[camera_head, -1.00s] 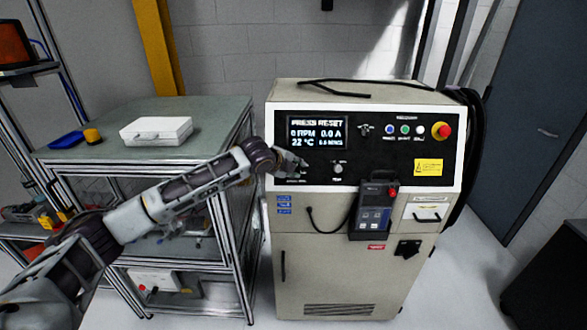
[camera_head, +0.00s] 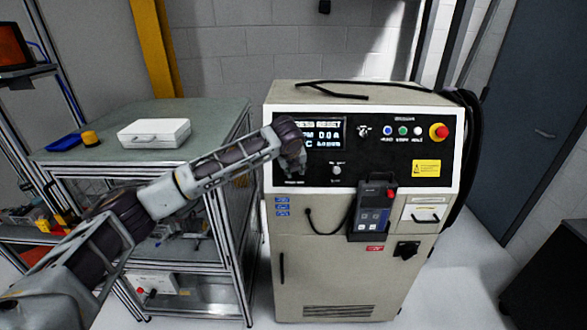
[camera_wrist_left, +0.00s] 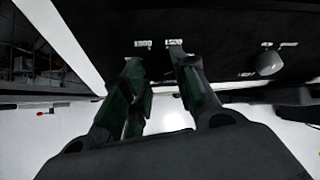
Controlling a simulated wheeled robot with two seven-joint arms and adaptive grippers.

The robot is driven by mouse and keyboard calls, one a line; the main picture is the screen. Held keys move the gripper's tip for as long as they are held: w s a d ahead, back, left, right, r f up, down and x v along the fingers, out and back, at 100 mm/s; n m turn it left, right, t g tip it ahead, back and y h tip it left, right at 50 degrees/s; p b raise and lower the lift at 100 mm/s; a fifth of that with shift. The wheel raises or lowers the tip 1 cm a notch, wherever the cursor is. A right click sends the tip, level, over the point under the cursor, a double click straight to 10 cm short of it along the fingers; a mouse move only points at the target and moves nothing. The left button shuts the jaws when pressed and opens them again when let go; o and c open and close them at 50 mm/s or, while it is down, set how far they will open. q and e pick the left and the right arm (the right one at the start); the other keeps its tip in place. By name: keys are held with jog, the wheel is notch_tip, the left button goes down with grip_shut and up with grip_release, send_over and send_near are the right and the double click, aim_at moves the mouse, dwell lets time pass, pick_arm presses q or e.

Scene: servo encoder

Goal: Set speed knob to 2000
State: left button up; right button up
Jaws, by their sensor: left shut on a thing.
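The cream control cabinet (camera_head: 281,245) stands in the middle of the head view, with a black front panel (camera_head: 375,160). My left gripper (camera_head: 297,168) is at the lower left of this panel, below the display (camera_head: 326,134), and is shut on the speed knob. The knob itself is hidden by the fingers. In the left wrist view the gripper's two dark fingers (camera_wrist_left: 158,70) reach to the panel, near two small white labels. A second knob (camera_head: 336,170) is to the right of the gripper, and it also shows in the left wrist view (camera_wrist_left: 270,62). My right gripper is not in view.
A handheld pendant (camera_head: 373,213) hangs on the cabinet front, right of the gripper. A red emergency button (camera_head: 439,132) is at the panel's upper right. A shelf cart with a green top (camera_head: 215,125) stands left of the cabinet, carrying a white case (camera_head: 154,133).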

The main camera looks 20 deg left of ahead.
pick_arm(q)
jog(key=shift+d+f+m+g+y, duration=0.15)
jog(key=shift+m+y, duration=0.25)
jog(key=shift+m, duration=0.25)
jog(key=shift+d+f+m+g+y, duration=0.15)
jog(key=shift+m+y, duration=0.25)
jog(key=shift+m, duration=0.25)
jog(key=o, duration=1)
jog(key=shift+a+r, duration=0.1)
jog(key=shift+o, duration=0.2)
jog(key=shift+r, duration=0.1)
jog(key=v, duration=1.2)
